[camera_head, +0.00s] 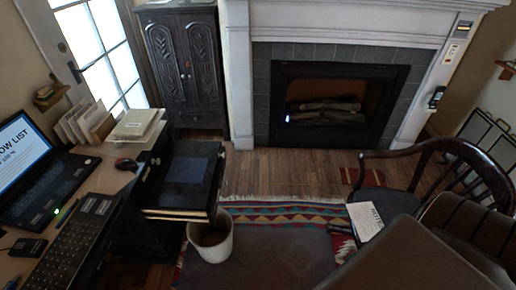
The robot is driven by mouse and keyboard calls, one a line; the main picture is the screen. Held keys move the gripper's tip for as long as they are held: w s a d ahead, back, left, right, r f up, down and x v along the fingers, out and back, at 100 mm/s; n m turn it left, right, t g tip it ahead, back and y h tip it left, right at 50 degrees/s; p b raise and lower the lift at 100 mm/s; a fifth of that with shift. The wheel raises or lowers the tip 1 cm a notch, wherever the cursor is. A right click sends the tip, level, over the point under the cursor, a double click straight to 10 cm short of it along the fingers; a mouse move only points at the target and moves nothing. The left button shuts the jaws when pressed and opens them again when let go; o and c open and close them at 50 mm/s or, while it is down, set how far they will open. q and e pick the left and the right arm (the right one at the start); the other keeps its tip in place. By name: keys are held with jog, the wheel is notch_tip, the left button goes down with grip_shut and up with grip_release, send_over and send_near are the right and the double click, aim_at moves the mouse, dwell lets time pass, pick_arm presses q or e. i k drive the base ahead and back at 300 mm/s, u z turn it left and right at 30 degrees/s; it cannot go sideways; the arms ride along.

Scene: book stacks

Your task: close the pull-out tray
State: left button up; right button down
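The pull-out tray (184,177) is a dark, glossy panel at left of centre in the head view. It sticks out to the right from under the desk (112,181), with its far end above the floor. A pale strip runs along its near edge. How far it reaches back under the desk is hidden. Neither of my grippers shows in this view, so I cannot tell their state or where they are relative to the tray.
A pale wastebasket (212,240) stands close to the tray's near right corner. A laptop (40,170), keyboard (75,240), mouse (126,164) and books (135,124) lie on the desk. A wooden chair (440,175) stands at right. Wood floor (280,172) is clear before the fireplace.

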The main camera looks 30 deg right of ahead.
aim_at(183, 180)
jog(key=z, duration=0.6)
jog(key=i, duration=1.4)
jog(key=u, duration=0.65)
